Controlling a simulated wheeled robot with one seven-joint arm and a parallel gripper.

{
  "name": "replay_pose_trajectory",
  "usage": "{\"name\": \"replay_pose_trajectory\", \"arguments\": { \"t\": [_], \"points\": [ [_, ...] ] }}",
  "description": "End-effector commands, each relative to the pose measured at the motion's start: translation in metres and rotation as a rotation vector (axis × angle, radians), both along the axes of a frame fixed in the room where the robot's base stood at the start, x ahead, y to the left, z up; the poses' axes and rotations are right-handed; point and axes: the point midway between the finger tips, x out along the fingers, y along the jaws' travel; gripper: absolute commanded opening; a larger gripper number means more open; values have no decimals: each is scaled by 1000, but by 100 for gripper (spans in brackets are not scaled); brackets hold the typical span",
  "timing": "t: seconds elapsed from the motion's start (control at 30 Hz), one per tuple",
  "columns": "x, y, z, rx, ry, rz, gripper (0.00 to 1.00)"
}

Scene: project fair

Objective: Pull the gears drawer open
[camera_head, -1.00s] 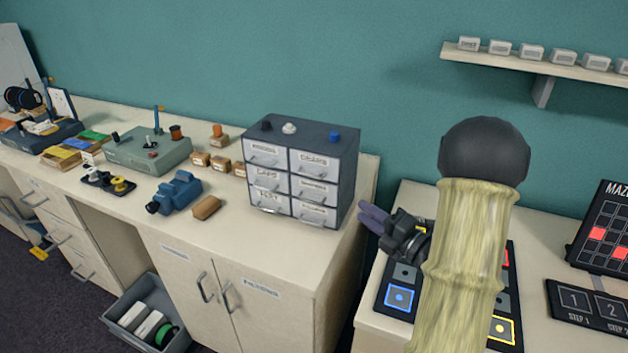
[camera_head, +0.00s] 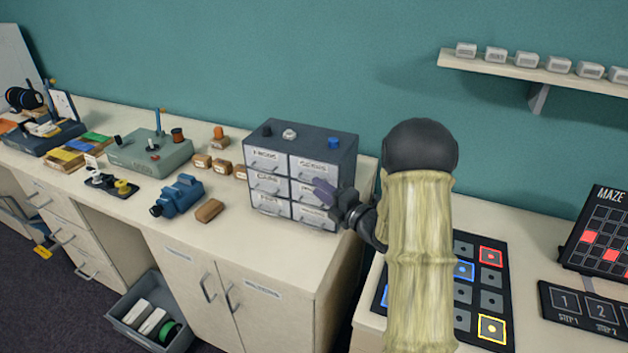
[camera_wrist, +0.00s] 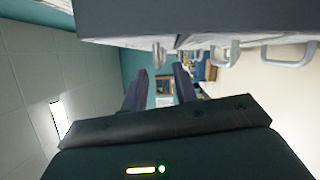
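The small grey drawer cabinet (camera_head: 348,158) stands on the counter. Its labelled white drawers are in two columns and look shut. The cabinet (camera_wrist: 190,15) fills the top there, with several drawer handles (camera_wrist: 226,50) beside the fingers.
A blue device (camera_head: 180,195) and a brown block (camera_head: 209,210) lie left of the cabinet on the counter (camera_head: 240,245). A black button panel (camera_head: 466,295) lies on the right table. A wall shelf (camera_head: 550,73) holds several small boxes.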

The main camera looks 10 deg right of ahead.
Motion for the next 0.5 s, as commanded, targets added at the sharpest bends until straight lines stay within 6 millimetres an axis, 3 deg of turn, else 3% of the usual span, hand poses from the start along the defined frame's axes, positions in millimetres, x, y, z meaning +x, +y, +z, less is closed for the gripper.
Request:
{"name": "replay_pose_trajectory", "arguments": {
  "t": [0.2,0.5],
  "points": [
    [23,14,3,-1,1,0,29],
    [27,16,2,0,0,-2,29]
  ]
}}
